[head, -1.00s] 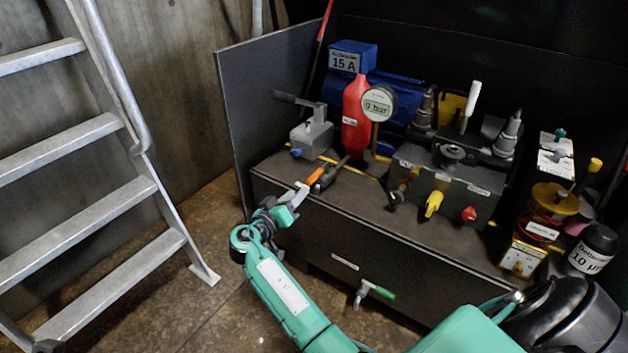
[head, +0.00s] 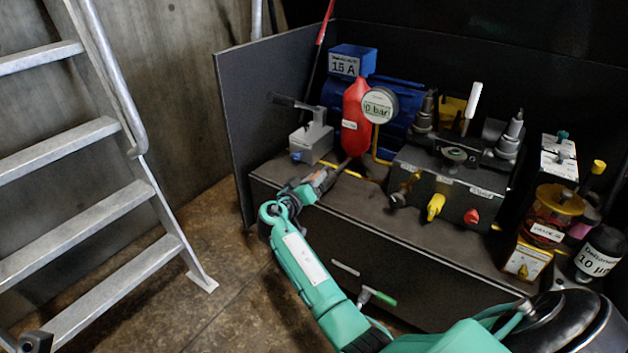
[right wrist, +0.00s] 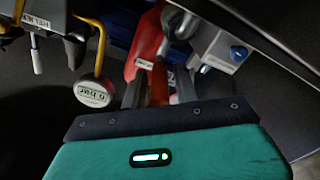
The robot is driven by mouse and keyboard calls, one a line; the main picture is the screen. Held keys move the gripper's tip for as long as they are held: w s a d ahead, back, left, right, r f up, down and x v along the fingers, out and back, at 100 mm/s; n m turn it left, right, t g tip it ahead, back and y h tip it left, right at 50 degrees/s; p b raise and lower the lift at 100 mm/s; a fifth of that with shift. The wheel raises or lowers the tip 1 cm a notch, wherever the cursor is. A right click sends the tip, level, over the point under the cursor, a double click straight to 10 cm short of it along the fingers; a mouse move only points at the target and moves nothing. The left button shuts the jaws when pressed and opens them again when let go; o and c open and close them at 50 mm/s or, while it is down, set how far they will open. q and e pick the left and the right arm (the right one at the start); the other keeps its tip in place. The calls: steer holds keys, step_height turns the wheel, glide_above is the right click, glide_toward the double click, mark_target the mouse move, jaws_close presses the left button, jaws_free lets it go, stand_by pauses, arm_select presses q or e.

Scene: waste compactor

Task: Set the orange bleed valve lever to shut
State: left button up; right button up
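My right gripper (head: 322,182) is over the left front part of the dark cabinet top, in front of the red bottle (head: 355,118). In the right wrist view its two dark fingers (right wrist: 158,88) are apart, with a dim brownish shape between or behind them. I cannot tell whether they touch it. I cannot make out the orange bleed valve lever clearly now; the gripper covers the spot where an orange piece showed earlier. My left gripper is not in view.
A grey hand pump block (head: 311,142) stands just behind the gripper. A round gauge (head: 380,105) is by the bottle. A valve block (head: 455,180) with yellow and red knobs is to the right. A green-handled tap (head: 378,297) is on the cabinet front. A ladder (head: 95,200) stands left.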

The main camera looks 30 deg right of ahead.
jaws_close()
